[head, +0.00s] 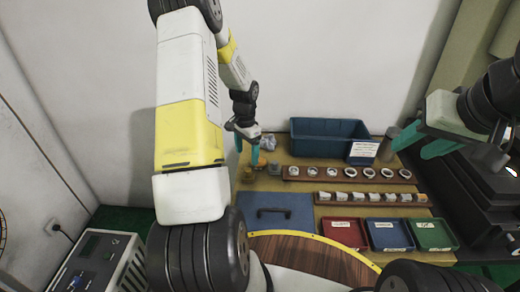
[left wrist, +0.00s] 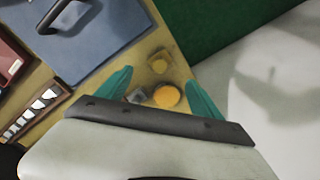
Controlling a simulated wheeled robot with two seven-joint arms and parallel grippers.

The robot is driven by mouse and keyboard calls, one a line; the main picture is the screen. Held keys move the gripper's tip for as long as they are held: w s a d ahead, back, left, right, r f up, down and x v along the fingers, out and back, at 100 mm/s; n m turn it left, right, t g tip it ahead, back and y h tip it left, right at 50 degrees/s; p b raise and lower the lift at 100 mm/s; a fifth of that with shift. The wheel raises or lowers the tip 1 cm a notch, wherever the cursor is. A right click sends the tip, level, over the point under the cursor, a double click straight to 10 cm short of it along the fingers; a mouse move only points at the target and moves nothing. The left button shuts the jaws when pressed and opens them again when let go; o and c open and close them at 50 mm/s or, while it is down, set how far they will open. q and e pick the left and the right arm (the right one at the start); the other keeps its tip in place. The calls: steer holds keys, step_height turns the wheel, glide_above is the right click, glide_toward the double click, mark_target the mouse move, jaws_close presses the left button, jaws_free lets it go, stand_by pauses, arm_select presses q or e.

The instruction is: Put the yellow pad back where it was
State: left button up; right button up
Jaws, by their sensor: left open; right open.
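In the left wrist view a round yellow pad (left wrist: 167,96) shows between the teal fingers of my left gripper (left wrist: 158,79), nearer the right finger, with space around it. I cannot tell its height relative to the fingertips. A dull yellow squarish block (left wrist: 160,62) lies just beyond the fingertips. In the head view my left gripper (head: 247,150) points down, open, over the left end of the wooden board; the pad is hard to make out there. My right gripper (head: 424,142) is open and empty, out to the right.
A grey block (left wrist: 137,97) is beside the pad. A blue bin (head: 325,138) stands at the back. A rack of rings (head: 345,175) and a row of small parts (head: 370,199) lie right.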

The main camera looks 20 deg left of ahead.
arm_select(q)
steer(key=s+d+r+n+t, duration=0.1)
steer(key=s+d+r, duration=0.15)
steer(key=r, duration=0.45)
steer(key=s+d+r+n+t, duration=0.1)
steer(key=s+d+r, duration=0.15)
steer(key=r, duration=0.55)
steer(key=s+d+r+n+t, duration=0.1)
steer(key=s+d+r, duration=0.15)
steer(key=r, duration=0.45)
steer(key=s+d+r+n+t+h, duration=0.1)
steer(key=s+d+r, duration=0.2)
steer(key=s, duration=0.5)
steer(key=s+d+r+n+t+h, duration=0.1)
steer(key=s+d+r+t, duration=0.1)
steer(key=s+r, duration=0.4)
steer(key=s+d, duration=0.1)
steer(key=s, duration=0.2)
steer(key=shift+s+n, duration=0.2)
steer(key=shift+n, duration=0.2)
